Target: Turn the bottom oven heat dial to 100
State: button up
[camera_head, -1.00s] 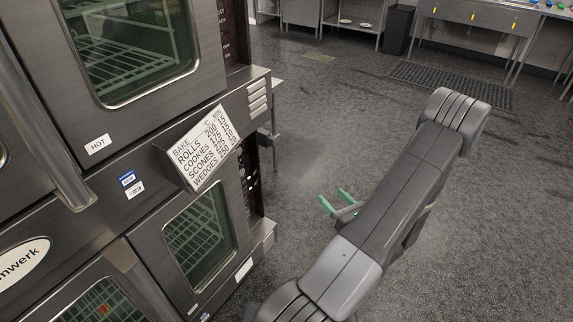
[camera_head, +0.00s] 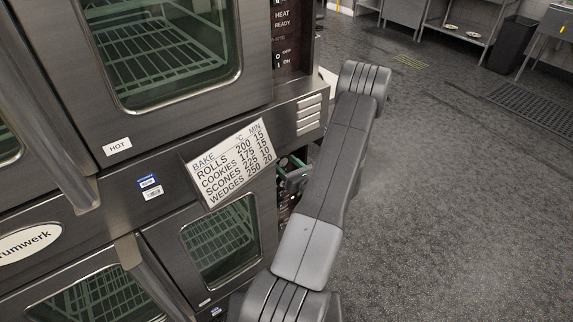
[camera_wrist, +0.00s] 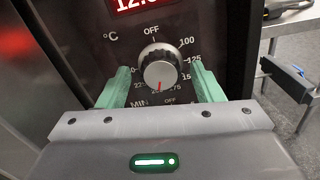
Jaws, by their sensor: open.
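The oven heat dial (camera_wrist: 158,68) is a round silver knob on a dark panel in the wrist view, marked °C. OFF is at the top, 100 (camera_wrist: 187,43) at the upper right and 125 below that. Its red pointer mark faces down, between a figure starting 22 and 175; the figure there is partly hidden. My gripper (camera_wrist: 160,76) is open, with one green finger at each side of the dial. Whether they touch it is unclear. In the head view my gripper (camera_head: 291,172) is at the lower oven's control panel, partly hidden by my arm; the dial is hidden there.
A red lit display (camera_wrist: 140,4) is above the dial. The bake chart (camera_head: 232,162) is on the oven front, left of my gripper. The lower oven door (camera_head: 222,240) is shut. Open floor (camera_head: 450,200) lies to the right.

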jog(key=c, duration=1)
jog(key=shift+o, duration=0.2)
jog(key=shift+f, duration=0.1)
jog(key=shift+b, duration=0.45)
